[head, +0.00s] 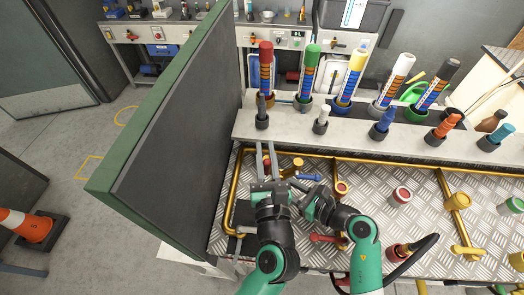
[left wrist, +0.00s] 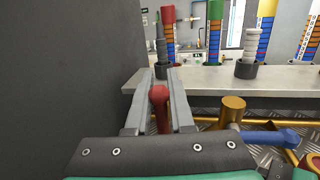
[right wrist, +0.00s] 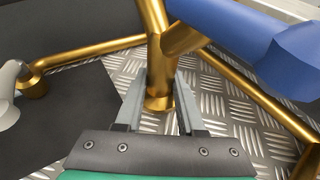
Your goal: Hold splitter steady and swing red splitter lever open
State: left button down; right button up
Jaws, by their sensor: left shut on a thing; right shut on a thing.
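The brass splitter (head: 298,163) stands at the left end of the tread-plate bench. Its red lever (left wrist: 159,100) is upright between the fingers of my left gripper (head: 266,150) in the left wrist view. That gripper is shut on the red lever. The splitter's blue lever (head: 308,177) points right and also shows large in the right wrist view (right wrist: 225,30). My right gripper (right wrist: 155,108) is shut on the splitter's brass stem (right wrist: 158,90), low near the plate. The grippers hide much of the splitter in the head view.
A dark panel with a green edge (head: 140,110) stands close on the left. A grey ledge (head: 350,135) behind carries several coloured tubes and nozzles. Brass pipes (head: 237,195) run around the bench. A red valve handle (head: 323,238) lies near my right arm.

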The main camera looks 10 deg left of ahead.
pick_arm(q)
jog(key=c, duration=0.8)
grip_release()
jog(key=v, duration=1.2)
jog(key=v, duration=1.2)
jog(key=shift+a+f, duration=0.1)
